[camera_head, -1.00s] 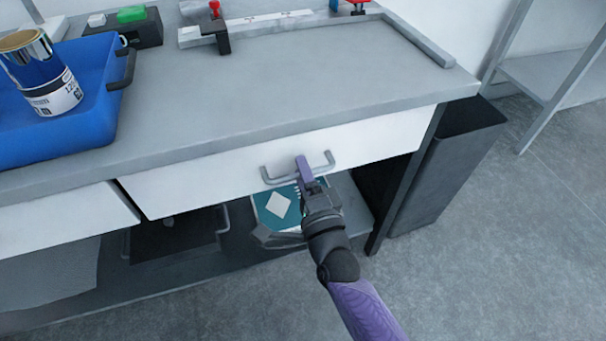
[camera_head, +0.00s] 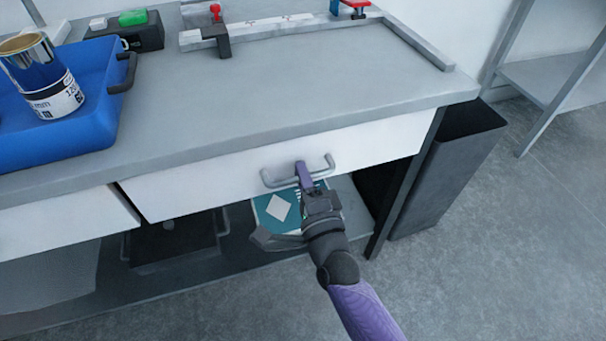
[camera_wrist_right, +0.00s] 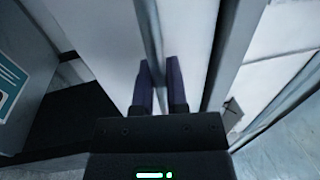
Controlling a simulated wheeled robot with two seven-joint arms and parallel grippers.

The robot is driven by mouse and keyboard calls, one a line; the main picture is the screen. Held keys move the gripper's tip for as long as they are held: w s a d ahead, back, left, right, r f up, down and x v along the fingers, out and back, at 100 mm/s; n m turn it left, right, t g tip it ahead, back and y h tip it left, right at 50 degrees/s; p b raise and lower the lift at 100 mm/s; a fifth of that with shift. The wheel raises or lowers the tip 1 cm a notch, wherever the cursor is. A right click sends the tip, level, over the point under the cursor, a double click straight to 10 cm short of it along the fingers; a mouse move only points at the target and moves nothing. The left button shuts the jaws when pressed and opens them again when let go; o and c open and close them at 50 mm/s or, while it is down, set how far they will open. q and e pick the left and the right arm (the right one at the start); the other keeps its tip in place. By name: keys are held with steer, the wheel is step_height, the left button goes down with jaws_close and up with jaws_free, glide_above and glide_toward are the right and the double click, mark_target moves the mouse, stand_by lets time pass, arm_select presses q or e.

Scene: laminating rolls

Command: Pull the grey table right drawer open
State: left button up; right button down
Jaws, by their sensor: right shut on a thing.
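The grey table (camera_head: 290,100) has a white right drawer (camera_head: 220,185) with a grey bar handle (camera_head: 328,162) on its front. The drawer front sits close under the tabletop and looks closed. My right gripper (camera_head: 303,175) is shut on the handle near its middle, coming from the front. In the right wrist view its two purple fingers (camera_wrist_right: 159,85) stand on either side of the grey handle bar (camera_wrist_right: 150,35). My left gripper is in neither view.
A blue tray (camera_head: 105,110) with a paint can (camera_head: 55,98) stands on the left of the tabletop. A shelf (camera_head: 185,268) below the drawer holds a teal-and-white item (camera_head: 268,212). A dark bin (camera_head: 450,160) stands right of the table. The floor in front is clear.

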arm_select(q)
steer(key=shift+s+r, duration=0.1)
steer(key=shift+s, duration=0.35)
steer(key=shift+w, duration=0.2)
